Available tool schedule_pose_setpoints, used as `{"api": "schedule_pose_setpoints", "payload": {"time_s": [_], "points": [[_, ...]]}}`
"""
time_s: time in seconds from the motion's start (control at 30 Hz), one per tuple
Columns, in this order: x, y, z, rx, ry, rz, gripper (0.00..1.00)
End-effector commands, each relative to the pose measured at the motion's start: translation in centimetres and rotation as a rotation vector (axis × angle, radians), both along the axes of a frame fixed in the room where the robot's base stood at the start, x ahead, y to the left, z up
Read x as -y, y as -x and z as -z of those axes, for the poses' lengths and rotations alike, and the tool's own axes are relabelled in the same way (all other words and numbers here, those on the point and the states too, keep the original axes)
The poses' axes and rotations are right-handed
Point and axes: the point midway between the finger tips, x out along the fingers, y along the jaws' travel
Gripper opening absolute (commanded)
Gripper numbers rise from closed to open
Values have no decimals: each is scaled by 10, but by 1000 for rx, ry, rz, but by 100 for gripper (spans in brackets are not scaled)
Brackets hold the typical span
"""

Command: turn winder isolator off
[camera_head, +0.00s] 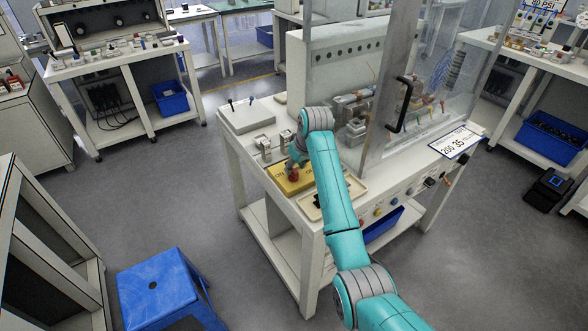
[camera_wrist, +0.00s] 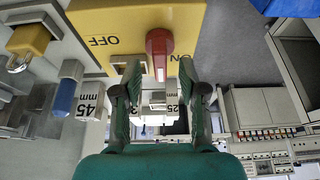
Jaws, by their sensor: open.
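The winder isolator is a yellow box (camera_head: 297,186) at the front left of the white machine bench, under my gripper (camera_head: 297,164). In the wrist view the yellow box (camera_wrist: 205,20) fills the top, with OFF on its left and ON at its lower right. Its red handle (camera_wrist: 158,48) points down the picture, its lower end beside the ON label. My gripper (camera_wrist: 161,90) is open and empty, one finger to each side below the handle. No contact with the handle shows. In the head view the handle (camera_head: 294,176) is partly covered by my gripper.
A tan tray (camera_head: 310,211) lies right of the isolator. Blocks marked 45 mm (camera_wrist: 88,104) and 25 mm (camera_wrist: 172,97) and a yellow padlock (camera_wrist: 28,38) show in the wrist view. A clear guard with a black handle (camera_head: 401,105) stands behind. A blue stool (camera_head: 160,290) is on the floor.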

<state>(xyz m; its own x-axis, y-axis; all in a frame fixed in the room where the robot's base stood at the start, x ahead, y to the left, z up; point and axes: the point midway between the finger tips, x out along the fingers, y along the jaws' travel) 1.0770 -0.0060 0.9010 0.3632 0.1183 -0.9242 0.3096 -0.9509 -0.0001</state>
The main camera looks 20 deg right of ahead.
Motion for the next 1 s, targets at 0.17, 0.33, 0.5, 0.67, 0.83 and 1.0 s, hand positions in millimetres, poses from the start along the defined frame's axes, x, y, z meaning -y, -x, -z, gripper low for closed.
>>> {"api": "schedule_pose_setpoints", "payload": {"time_s": [0.17,0.33,0.5,0.67,0.83,1.0], "points": [[-2,-7,18,-1,0,0,42],[-3,-10,24,1,0,0,42],[-3,-10,24,1,1,0,42],[-3,-10,24,1,0,0,19],[-3,-10,24,1,0,0,0],[-3,-10,24,1,0,5,0]]}}
